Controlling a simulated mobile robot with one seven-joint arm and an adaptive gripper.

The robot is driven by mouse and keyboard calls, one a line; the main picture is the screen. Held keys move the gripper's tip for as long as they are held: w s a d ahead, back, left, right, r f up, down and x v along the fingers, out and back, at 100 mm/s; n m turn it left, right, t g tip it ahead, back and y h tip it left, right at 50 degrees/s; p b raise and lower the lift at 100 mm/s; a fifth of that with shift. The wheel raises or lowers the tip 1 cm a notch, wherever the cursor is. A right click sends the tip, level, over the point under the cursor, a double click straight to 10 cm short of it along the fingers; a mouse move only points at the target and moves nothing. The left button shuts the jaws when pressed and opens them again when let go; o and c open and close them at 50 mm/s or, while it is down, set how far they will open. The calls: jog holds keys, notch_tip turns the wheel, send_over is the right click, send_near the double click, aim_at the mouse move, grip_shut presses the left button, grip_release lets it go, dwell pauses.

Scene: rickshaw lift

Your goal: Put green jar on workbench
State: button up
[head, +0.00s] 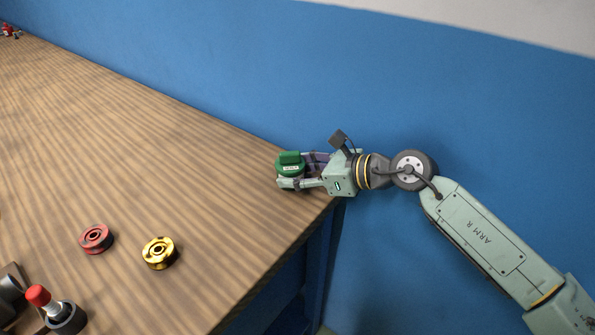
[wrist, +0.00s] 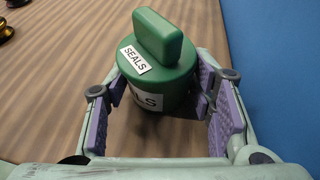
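The green jar (head: 290,168), with a raised bar-shaped handle on its lid and white "SEALS" labels, is upright at the right end of the workbench (head: 150,140). My gripper (head: 299,170) reaches in from the right, with one finger on each side of the jar. In the wrist view the jar (wrist: 160,75) is between the purple pads of my gripper (wrist: 163,88), which appear to press on both its sides. The jar's lower part is partly hidden, so I cannot tell whether its base touches the workbench top.
A red spool (head: 96,239) and a gold spool (head: 160,253) lie on the workbench toward the front. A red-capped item (head: 42,298) stands at the front left. A blue wall (head: 400,90) runs close behind the bench. The middle of the bench top is clear.

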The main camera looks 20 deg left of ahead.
jog(key=o, duration=0.4)
jog(key=shift+r, duration=0.15)
jog(key=shift+d, duration=0.35)
jog(key=b+v, duration=0.2)
jog(key=v, duration=0.3)
jog(key=shift+s+d, duration=0.1)
jog(key=shift+d, duration=0.15)
jog(key=shift+s+d+r, duration=0.2)
jog(key=shift+d+r, duration=0.2)
jog(key=shift+d, duration=0.15)
